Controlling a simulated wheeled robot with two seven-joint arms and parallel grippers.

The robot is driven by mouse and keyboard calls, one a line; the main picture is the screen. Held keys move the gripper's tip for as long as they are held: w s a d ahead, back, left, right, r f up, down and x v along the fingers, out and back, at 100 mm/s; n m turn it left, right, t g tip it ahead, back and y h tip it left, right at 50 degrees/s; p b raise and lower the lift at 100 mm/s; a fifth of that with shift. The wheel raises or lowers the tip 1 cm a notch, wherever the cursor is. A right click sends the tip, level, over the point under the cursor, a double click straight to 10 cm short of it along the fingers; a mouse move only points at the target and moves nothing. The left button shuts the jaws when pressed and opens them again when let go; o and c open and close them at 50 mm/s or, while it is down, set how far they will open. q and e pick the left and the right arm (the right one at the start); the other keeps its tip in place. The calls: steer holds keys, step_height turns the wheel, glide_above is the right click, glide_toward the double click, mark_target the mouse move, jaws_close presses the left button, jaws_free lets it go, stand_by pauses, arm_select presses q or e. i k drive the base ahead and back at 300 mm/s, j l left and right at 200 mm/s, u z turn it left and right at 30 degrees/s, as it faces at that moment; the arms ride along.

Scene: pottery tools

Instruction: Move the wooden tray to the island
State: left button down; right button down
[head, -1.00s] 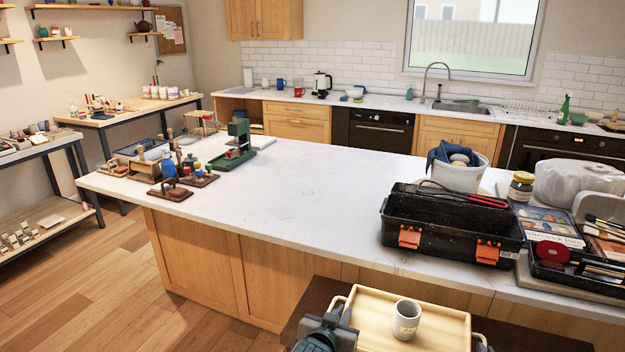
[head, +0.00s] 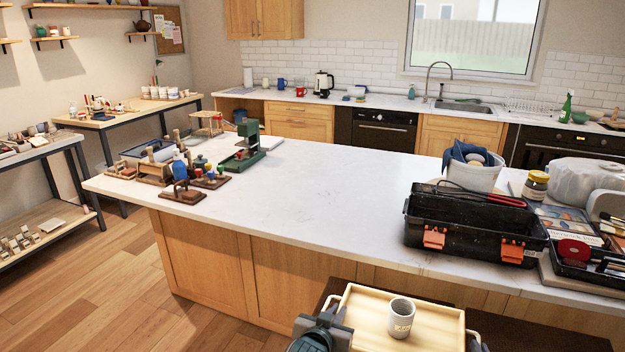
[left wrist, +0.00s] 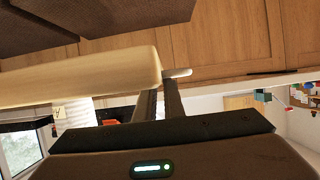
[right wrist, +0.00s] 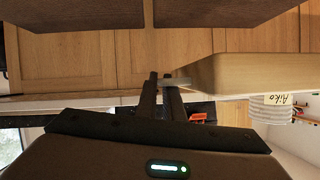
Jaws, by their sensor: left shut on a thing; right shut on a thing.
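The wooden tray (head: 365,335) is at the bottom of the head view, in front of the island (head: 290,200). A grey-white mug (head: 400,318) with lettering stands upright on it. My left gripper (head: 335,315) is shut on the tray's left handle; the left wrist view shows the fingers (left wrist: 167,98) around the pale handle (left wrist: 178,73). My right gripper (head: 474,342) is mostly cut off in the head view. In the right wrist view its fingers (right wrist: 162,92) are shut on the other handle (right wrist: 178,82). The tray is held clear above a dark bench.
The dark bench (head: 500,328) lies below the tray, against the island. A black toolbox (head: 470,232) with orange latches, a white bucket (head: 474,176) and art supplies crowd the island's right. Pottery tools (head: 180,170) fill its left end. The island's middle is clear.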

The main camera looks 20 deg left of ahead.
mark_target(298, 206)
steer(key=k+j, duration=0.1)
steer(key=j, duration=0.55)
steer(key=k+j, duration=0.1)
steer(key=j, duration=0.55)
steer(key=k+j, duration=0.1)
steer(key=j, duration=0.5)
